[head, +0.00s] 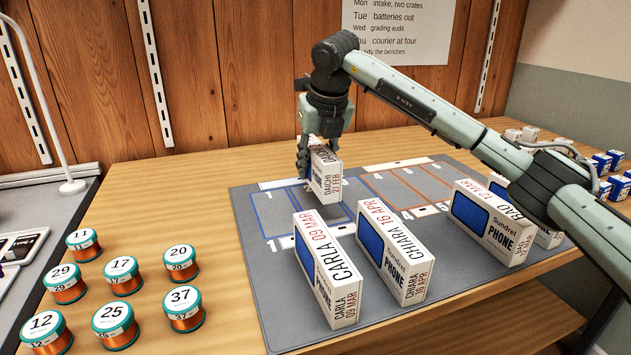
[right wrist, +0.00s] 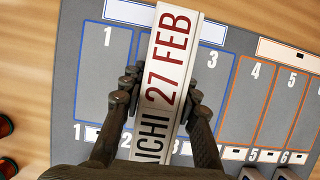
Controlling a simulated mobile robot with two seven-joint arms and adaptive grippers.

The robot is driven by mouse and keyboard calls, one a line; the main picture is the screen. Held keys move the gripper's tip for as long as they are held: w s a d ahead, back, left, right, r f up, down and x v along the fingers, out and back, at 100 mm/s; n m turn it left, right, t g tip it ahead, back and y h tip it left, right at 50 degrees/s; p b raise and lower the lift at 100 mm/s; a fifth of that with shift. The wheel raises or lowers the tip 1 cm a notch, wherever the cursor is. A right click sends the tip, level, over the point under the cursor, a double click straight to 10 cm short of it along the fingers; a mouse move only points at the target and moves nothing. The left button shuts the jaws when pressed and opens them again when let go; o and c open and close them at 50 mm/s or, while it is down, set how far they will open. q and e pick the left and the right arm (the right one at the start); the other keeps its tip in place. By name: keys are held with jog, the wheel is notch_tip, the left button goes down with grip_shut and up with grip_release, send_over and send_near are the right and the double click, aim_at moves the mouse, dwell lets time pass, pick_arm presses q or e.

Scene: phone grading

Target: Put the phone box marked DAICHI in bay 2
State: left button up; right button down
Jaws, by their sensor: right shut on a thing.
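The white phone box marked DAICHI, 27 FEB (head: 326,176) is held upright over the far part of the grey mat (head: 272,300). My right gripper (head: 304,160) is shut on it from above. In the right wrist view the box (right wrist: 170,60) lies between the fingers of my right gripper (right wrist: 160,92). There it covers most of bay 2, between bay 1 (right wrist: 103,70) and bay 3 (right wrist: 211,90); a 2 label (right wrist: 126,140) shows beside it. I cannot tell whether its underside touches the mat. My left gripper is not in view.
Orange-outlined bays (head: 405,188) to the right are empty. Several copper spools (head: 122,275) stand on the left.

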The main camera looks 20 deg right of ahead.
aim_at(322, 151)
jog(key=shift+f, duration=1.95)
jog(key=shift+f, duration=0.2)
jog(key=c, duration=1.1)
grip_release()
jog(key=shift+c, duration=0.2)
jog(key=shift+r, duration=0.25)
jog(key=v, duration=1.1)
jog(key=shift+s+r, duration=0.25)
jog(key=shift+r, duration=0.1)
